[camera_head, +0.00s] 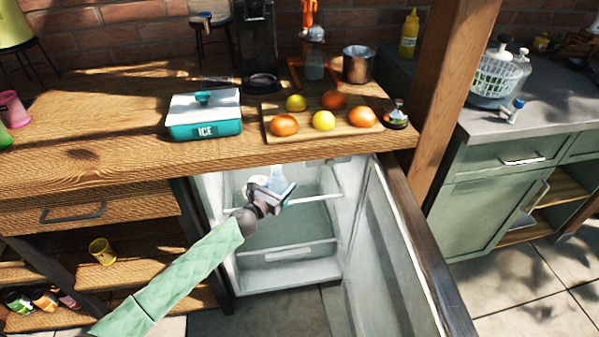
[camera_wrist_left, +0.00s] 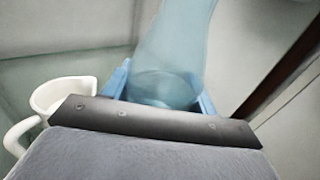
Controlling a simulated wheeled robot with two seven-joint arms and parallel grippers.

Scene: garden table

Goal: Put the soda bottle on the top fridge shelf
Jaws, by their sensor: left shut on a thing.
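The soda bottle is a clear bluish bottle (camera_wrist_left: 172,45), held between the blue fingers of my left gripper (camera_wrist_left: 163,92) in the left wrist view. In the head view my left gripper (camera_head: 278,192) is inside the open fridge, at the height of the upper shelf, shut on the bottle (camera_head: 277,175). The top fridge shelf (camera_head: 322,196) is a pale ledge beside the gripper. I cannot tell whether the bottle touches it. The fridge (camera_head: 290,277) stands under the wooden counter. My right gripper is not in view.
A white mug (camera_wrist_left: 62,97) stands in the fridge just left of the gripper. The fridge door (camera_head: 390,255) is open to the right. The counter edge (camera_head: 300,158) overhangs above, with a cutting board of fruit (camera_head: 268,133) and an ice box (camera_head: 205,113).

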